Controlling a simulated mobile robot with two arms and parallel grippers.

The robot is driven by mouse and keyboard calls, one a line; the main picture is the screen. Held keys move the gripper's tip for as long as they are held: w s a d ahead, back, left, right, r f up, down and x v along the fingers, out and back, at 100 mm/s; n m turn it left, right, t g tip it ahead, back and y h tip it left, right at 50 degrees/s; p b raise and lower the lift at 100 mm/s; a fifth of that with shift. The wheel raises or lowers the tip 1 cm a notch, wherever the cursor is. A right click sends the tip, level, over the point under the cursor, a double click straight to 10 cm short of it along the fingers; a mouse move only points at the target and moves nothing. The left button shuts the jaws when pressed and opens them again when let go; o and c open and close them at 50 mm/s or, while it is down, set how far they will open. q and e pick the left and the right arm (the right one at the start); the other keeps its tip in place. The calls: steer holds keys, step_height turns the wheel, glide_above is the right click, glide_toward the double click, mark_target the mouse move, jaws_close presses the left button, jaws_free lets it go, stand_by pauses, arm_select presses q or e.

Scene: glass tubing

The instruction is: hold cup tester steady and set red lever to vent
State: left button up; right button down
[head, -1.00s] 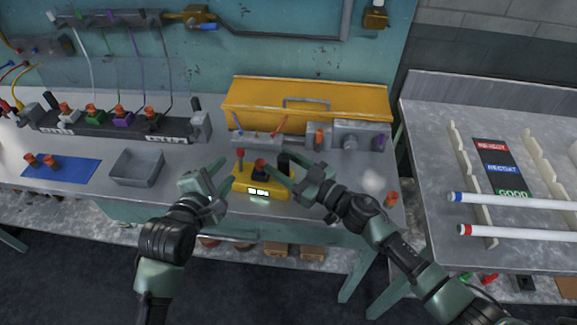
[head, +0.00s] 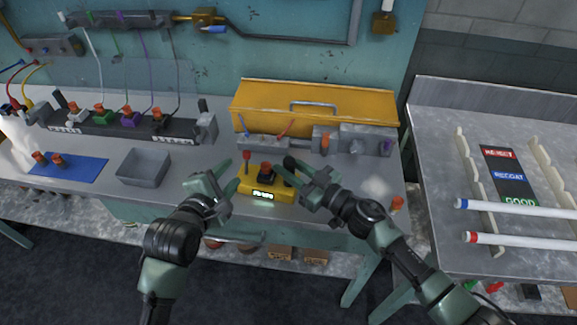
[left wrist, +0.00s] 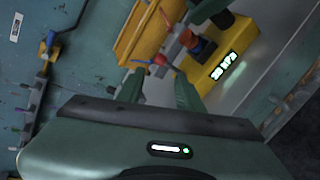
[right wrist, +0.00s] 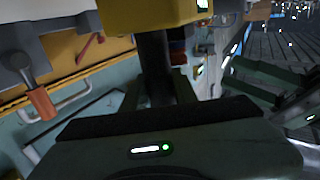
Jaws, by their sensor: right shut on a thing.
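The yellow cup tester (head: 252,188) sits on the bench's front part, with a lit display, an orange-topped dark cup (head: 267,172) in its middle and a dark upright handle at its right end. The red lever (head: 247,156) stands upright at its left end. My right gripper (head: 291,170) is shut on the dark handle (right wrist: 154,60), which shows between its fingers in the right wrist view. My left gripper (head: 226,178) is open and empty, just left of the tester and apart from the lever. The tester's display (left wrist: 223,66) also shows in the left wrist view.
A yellow toolbox (head: 318,103) and a grey fixture with small levers (head: 350,138) stand close behind the tester. A grey bin (head: 143,167) and a blue mat (head: 68,167) lie to the left. Bench between bin and left gripper is clear.

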stand_by(0.8)
arm_select(q)
steer(key=c, duration=0.5)
steer(key=shift+w+f, duration=0.15)
steer(key=shift+f, duration=0.1)
jaws_close()
steer(key=w+a+f+m+g+h, duration=0.1)
steer(key=w+a+m+g+h, duration=0.2)
steer(key=w+a+m+h, duration=0.2)
steer(key=shift+w+a+m+h, duration=0.3)
steer(key=shift+w+a+m, duration=0.95)
steer(key=shift+a+m, duration=0.35)
steer(key=shift+a, duration=0.1)
